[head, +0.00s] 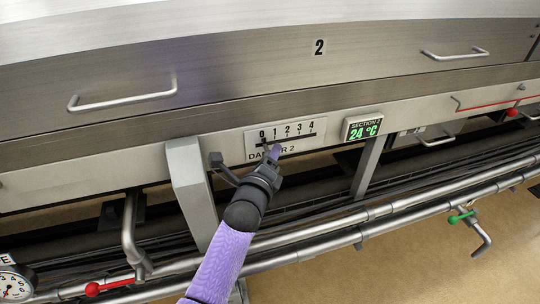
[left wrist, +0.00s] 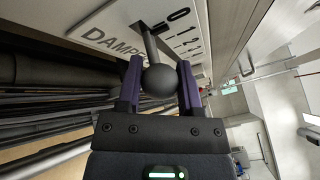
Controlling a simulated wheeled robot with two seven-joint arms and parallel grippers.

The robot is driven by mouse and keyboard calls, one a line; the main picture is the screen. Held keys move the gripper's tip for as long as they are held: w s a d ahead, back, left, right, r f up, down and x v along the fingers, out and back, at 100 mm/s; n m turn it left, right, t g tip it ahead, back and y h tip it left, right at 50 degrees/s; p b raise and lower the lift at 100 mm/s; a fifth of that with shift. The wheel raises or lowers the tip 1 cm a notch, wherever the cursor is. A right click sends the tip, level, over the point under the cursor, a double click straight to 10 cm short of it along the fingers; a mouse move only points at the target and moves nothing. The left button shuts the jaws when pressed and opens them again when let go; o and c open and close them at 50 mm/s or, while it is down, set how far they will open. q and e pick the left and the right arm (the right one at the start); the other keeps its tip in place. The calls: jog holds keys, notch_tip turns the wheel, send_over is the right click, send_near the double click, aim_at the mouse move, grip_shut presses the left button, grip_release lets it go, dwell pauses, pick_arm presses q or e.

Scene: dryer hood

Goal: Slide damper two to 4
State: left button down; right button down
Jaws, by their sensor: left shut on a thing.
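The damper 2 plate (head: 310,141) is a pale label on the hood's front, with a slot under a scale from 0 to 4. My left gripper (head: 273,152) is at its lower left, and its purple fingers partly hide the word DAMPER. In the left wrist view, the damper knob (left wrist: 159,80) is a dark ball on a grey stem running to the plate. My left gripper (left wrist: 160,88) is shut on this ball, one finger on each side. The stem meets the slot near the 0 end of the scale. My right gripper is out of view.
A grey post (head: 190,185) stands left of my arm. The section display (head: 362,128) reads 24 °C to the right of the plate. Steel pipes (head: 390,214) run below, with a red-handled valve (head: 93,289) and a green-handled valve (head: 453,218). Handles project from the hood panels above.

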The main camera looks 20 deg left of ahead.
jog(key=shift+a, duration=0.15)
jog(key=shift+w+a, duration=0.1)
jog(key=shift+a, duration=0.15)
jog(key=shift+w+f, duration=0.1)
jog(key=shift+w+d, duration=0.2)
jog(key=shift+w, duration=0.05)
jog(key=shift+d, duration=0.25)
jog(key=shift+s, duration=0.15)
